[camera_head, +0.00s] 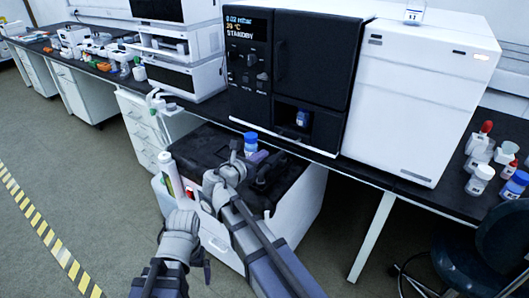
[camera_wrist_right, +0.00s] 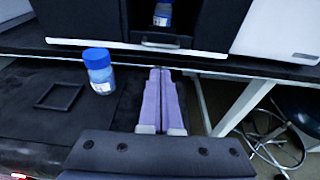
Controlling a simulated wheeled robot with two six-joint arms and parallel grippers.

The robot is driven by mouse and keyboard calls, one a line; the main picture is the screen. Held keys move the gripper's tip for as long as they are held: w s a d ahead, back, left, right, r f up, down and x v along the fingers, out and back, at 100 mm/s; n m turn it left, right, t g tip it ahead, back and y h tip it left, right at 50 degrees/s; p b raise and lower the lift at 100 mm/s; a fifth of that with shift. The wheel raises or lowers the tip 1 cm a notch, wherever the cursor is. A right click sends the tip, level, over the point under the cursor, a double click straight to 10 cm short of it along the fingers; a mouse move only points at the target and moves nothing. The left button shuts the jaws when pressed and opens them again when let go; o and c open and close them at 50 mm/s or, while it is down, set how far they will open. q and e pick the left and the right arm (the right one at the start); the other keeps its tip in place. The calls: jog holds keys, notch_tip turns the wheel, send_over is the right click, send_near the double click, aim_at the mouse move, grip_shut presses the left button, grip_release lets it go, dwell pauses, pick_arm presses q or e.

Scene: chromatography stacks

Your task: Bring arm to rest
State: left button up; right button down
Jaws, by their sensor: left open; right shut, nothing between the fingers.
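My right gripper (camera_head: 258,157) is over the black top of the low white cabinet. In the right wrist view its two purple fingers (camera_wrist_right: 160,95) lie together with nothing between them. A blue-capped bottle (camera_head: 251,143) stands beside them on the black top; it also shows in the right wrist view (camera_wrist_right: 100,72), left of the fingers and apart from them. My left arm reaches up from the bottom, left of the right arm.
A dark instrument (camera_head: 285,75) reading STANDBY stands on the bench, with another blue-capped bottle (camera_head: 302,118) in its recess. A square black frame (camera_wrist_right: 60,96) lies on the cabinet top. Several bottles stand at right near a dark chair (camera_head: 495,240). Floor at left is clear.

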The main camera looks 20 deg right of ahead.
jog(key=s+a+r+m+g+y+p, duration=0.2)
jog(key=s+a+m+g+y+p, duration=0.3)
jog(key=s+a+m+p, duration=0.3)
jog(key=s+a+r+m+g+y+p, duration=0.2)
jog(key=s+a+m+g+y+p, duration=0.3)
jog(key=s+m+p, duration=0.8)
jog(key=s+a+m+y, duration=0.1)
jog(key=s+a, duration=0.2)
jog(key=shift+s, duration=0.35)
